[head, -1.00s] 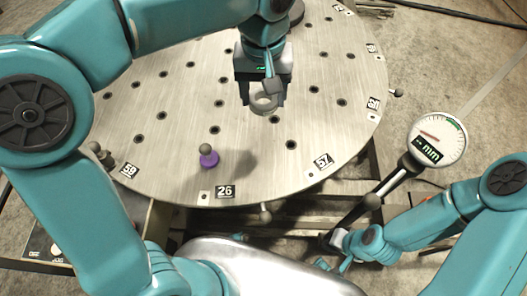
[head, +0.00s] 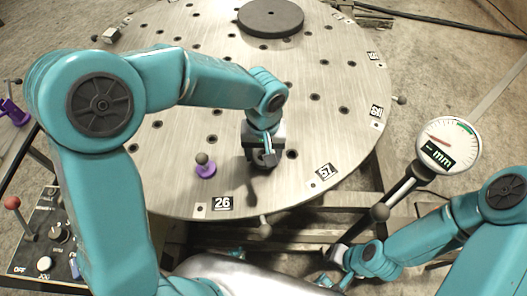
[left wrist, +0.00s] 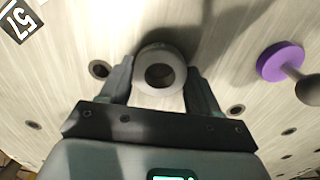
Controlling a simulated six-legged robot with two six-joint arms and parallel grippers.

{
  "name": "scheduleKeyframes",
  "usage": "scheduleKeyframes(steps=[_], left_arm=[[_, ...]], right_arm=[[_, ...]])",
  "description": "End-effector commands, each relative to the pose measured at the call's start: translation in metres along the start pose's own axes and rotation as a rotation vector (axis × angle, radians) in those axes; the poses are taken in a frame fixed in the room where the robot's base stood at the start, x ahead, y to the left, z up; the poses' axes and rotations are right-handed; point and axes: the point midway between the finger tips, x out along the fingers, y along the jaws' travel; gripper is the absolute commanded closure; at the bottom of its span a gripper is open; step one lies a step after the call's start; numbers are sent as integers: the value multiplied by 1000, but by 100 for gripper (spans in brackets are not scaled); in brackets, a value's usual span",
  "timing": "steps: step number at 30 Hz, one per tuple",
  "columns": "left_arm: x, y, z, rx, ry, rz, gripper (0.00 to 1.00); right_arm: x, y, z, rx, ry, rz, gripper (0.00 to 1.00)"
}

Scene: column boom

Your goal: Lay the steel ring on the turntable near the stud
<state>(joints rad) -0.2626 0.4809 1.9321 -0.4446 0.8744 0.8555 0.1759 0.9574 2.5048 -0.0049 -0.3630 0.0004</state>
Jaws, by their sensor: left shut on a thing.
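The grey steel ring (left wrist: 160,53) is between the fingers of my left gripper (left wrist: 160,85), which is shut on it. In the head view the left gripper (head: 263,160) holds the ring over the front part of the turntable (head: 330,130), right of the stud. A shadow lies on the plate just in front; I cannot tell the exact gap under the ring. The stud (head: 202,159) stands upright with a round brown-grey knob and purple base; it also shows at right in the left wrist view (left wrist: 283,61). My right gripper (head: 335,281) is low at the bottom, its jaws unclear.
A dark round disc (head: 270,18) sits at the turntable's far side. A dial gauge (head: 447,146) on a dark stalk stands to the right. A control box with a red-knobbed lever (head: 12,203) is at left. Number plates and small knobs line the turntable's rim.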

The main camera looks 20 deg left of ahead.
Motion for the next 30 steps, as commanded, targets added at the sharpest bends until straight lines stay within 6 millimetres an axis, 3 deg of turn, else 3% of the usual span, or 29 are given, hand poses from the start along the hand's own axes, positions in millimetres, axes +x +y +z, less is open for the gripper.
scheduleKeyframes(steps=[10, 11, 12, 13, 23, 26, 30], left_arm=[[4, 0, 0, 0, 1, 1, 82], [2, 0, 0, 0, 1, 0, 28], [2, 0, 0, 0, 1, 0, 15], [2, 0, 0, 0, 0, 0, 13], [-3, 0, 0, 0, 1, 0, 13], [-16, 0, -1, 0, 4, 1, 13], [-49, 0, -1, 0, 7, 3, 13]], right_arm=[[4, 2, 0, 0, 0, 0, 100], [3, 1, 0, 0, 0, 0, 100], [2, 1, 0, 0, 0, 0, 100], [2, 1, 0, 0, 0, 0, 100], [-2, -1, 0, 0, 0, 0, 100], [-4, -2, 0, 0, 0, 0, 100], [-10, -4, 0, 0, 0, 0, 100]])
